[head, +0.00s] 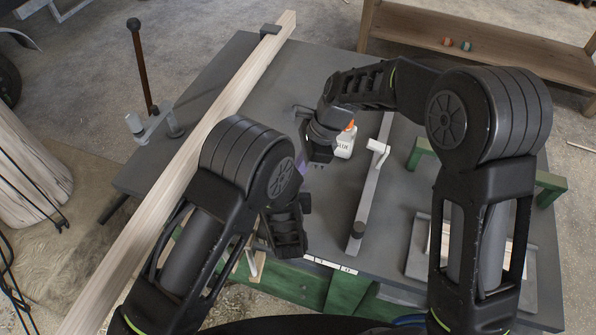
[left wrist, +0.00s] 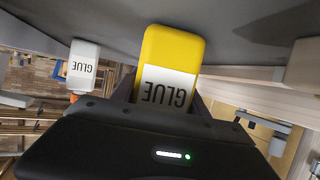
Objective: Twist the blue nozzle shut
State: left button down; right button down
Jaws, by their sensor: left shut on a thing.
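A yellow glue bottle (left wrist: 172,45) with a white label sits between the fingers of my left gripper (left wrist: 163,93) in the left wrist view. That gripper is shut on it. The picture is upside down, so the bottle's base points up toward the grey tabletop. The bottle's top is hidden behind the gripper body, and no blue nozzle shows clearly. In the head view my left arm hides the bottle. My right gripper (head: 319,156) points down over the table's middle; its finger gap cannot be made out. A small violet-blue sliver (head: 303,164) shows beside it, too little to identify.
A white glue bottle (head: 344,146) with an orange nozzle stands close to my right gripper. A clamp bar (head: 369,192) lies right of it on the grey table (head: 265,95). A long wooden beam (head: 225,105) crosses the left side. A green-framed piece (head: 549,186) is at right.

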jog(key=shift+w+d+r, duration=0.1)
jog(key=shift+w+d, duration=0.15)
jog(key=shift+w, duration=0.2)
jog(key=d+r, duration=0.7)
jog(key=r, duration=0.2)
jog(key=shift+d, duration=0.2)
jog(key=c, duration=2.2)
grip_release()
jog(key=shift+s+r, duration=0.1)
